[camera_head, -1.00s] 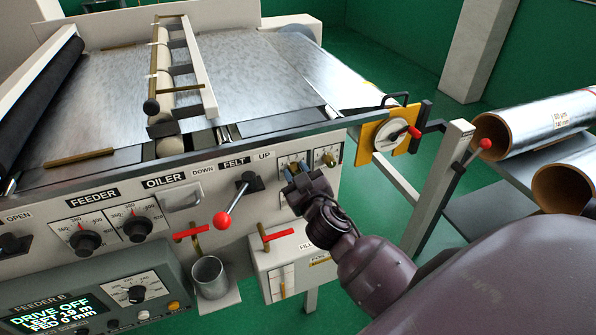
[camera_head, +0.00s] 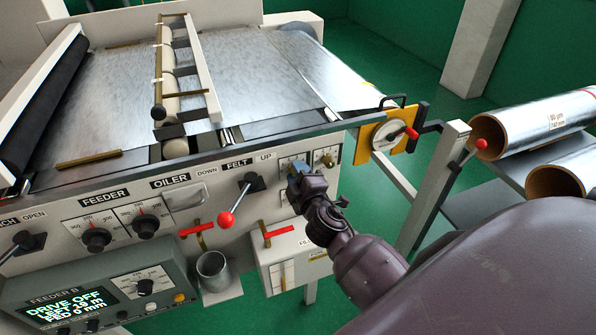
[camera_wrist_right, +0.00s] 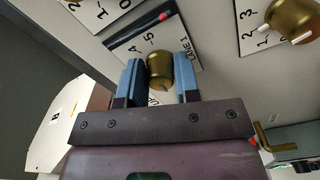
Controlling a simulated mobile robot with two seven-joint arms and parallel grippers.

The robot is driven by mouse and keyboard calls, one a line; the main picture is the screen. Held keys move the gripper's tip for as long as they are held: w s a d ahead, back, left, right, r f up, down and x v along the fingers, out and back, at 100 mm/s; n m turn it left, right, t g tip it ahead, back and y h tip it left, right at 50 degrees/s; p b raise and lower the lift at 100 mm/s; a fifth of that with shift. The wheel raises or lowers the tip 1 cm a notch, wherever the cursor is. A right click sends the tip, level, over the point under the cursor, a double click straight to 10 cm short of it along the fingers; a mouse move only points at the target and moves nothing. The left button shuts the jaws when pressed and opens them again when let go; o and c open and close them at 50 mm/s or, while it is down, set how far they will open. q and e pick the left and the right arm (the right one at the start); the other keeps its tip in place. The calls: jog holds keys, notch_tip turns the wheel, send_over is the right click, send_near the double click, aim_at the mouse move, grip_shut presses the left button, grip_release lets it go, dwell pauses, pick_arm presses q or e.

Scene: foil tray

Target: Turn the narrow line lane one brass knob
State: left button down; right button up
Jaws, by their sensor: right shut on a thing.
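The brass knob (camera_wrist_right: 158,76) sits on a white dial plate marked LANE 1, with the numbers 4 and 5 visible, in the right wrist view. My right gripper (camera_wrist_right: 159,68) has its blue fingers on either side of this knob and is shut on it. In the head view my right gripper (camera_head: 296,171) is at the front panel, right of the FELT lever, and hides the held knob. A second brass knob (camera_head: 327,159) is just right of it; it also shows in the wrist view (camera_wrist_right: 290,18). My left gripper is not in view.
The red-tipped FELT lever (camera_head: 227,218) is left of my gripper. A red-handled valve (camera_head: 276,234) and a white box (camera_head: 290,264) are below. A yellow plate with a red-handled dial (camera_head: 390,132) is at the panel's right end. Foil rolls (camera_head: 540,124) lie further right.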

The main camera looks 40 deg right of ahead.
jog(key=shift+n, duration=1.1)
jog(key=o, duration=0.9)
